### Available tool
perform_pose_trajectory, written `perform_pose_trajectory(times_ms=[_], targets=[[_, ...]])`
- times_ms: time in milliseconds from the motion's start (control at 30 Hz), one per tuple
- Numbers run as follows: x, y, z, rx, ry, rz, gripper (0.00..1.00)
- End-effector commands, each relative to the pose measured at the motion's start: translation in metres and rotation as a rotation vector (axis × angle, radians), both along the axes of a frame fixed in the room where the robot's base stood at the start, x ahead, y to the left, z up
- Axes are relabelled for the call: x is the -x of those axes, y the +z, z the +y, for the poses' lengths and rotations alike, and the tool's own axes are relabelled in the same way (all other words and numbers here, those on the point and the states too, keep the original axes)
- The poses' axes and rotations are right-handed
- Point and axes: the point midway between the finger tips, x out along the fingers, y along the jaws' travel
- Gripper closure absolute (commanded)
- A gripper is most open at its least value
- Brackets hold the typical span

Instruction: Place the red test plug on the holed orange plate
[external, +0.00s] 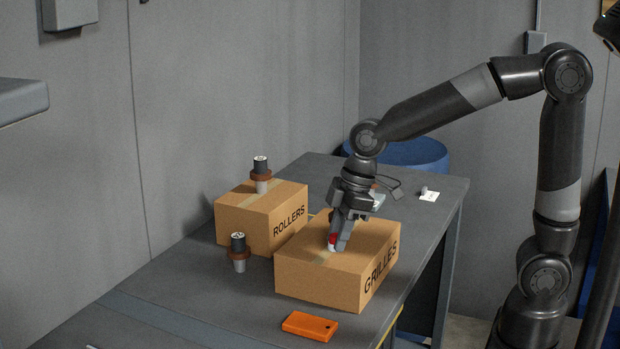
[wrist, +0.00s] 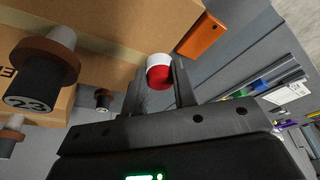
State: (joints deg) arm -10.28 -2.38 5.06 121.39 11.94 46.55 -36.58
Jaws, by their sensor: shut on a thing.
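The red test plug (external: 332,240) is a short red cylinder with a white end. My gripper (external: 338,238) is shut on it and points down over the top of the GRILLES box; I cannot tell whether the plug touches the box. In the wrist view the plug (wrist: 159,72) sits between the two fingertips, white end outward. The orange plate (external: 310,326) lies flat on the table in front of that box, apart from the plug. In the wrist view the plate (wrist: 202,37) is up and right of the plug, with a small dark spot near one end.
The GRILLES carton (external: 318,276) stands between my gripper and the table, beside the ROLLERS carton (external: 258,222). One black-topped plug with a brown ring (external: 261,174) stands on ROLLERS; another (external: 239,252) stands on the table. The table (external: 205,290) is clear left of the plate.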

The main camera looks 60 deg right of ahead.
Motion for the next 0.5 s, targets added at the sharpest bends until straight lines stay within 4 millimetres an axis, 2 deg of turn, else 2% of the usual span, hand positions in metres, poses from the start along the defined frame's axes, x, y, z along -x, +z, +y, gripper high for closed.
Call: perform_pose_trajectory(times_ms=[133,400,500], targets=[[0.000,-0.017,0.023,0.001,0.006,0.003,1.00],[-0.002,-0.054,0.085,0.001,0.007,0.003,1.00],[-0.003,-0.063,0.101,0.001,0.004,0.004,1.00]])
